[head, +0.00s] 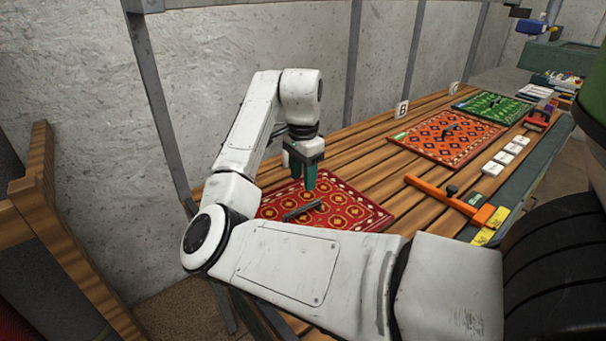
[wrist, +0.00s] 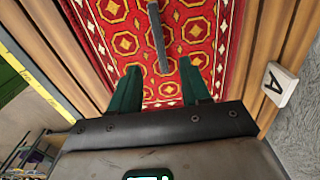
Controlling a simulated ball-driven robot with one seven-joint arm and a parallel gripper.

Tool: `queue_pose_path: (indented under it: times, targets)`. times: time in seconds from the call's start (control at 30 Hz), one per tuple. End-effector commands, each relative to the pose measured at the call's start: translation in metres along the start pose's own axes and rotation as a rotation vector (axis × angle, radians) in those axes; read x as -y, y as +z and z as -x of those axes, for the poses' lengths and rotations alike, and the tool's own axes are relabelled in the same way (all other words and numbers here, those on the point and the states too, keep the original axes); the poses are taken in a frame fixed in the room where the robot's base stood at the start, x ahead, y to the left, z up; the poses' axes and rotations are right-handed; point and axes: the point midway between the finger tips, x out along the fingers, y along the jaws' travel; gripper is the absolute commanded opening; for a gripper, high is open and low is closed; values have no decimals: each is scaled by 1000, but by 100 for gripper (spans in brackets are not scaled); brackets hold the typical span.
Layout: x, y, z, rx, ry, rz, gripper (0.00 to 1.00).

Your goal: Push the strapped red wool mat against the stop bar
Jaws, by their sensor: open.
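The red patterned mat (head: 362,214) lies flat on the slatted wooden table, partly hidden by my arm in the head view. A dark grey strap or handle (head: 303,211) lies across its middle. In the wrist view the mat (wrist: 205,45) fills the upper middle, and the grey strap (wrist: 157,35) runs towards the gap between my fingers. My gripper (head: 303,182), with green fingers, points down over the mat and is open. Its fingers (wrist: 160,72) stand apart on either side of the strap's near end; contact is unclear. An orange bar (head: 448,200) with a dark knob, apparently the stop bar, lies right of the mat.
An orange mat (head: 440,150) and a green mat (head: 485,112) lie farther along the table. White blocks (head: 500,158) sit near its right edge. A sign B (head: 402,108) stands by the wall side; a tag A (wrist: 276,84) is beside the red mat. Bare slats separate the red and orange mats.

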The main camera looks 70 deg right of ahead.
Motion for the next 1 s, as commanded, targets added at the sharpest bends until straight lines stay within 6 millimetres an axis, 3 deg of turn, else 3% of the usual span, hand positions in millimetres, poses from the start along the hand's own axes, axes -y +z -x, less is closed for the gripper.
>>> queue_pose_path:
  times: [0.17,0.6,0.8,1.0]
  targets:
    - [-1,0,-17,-2,3,0,47]
    - [-1,0,-87,-1,3,2,47]
    - [0,0,-104,0,1,1,47]
    - [0,0,-108,-1,0,0,47]
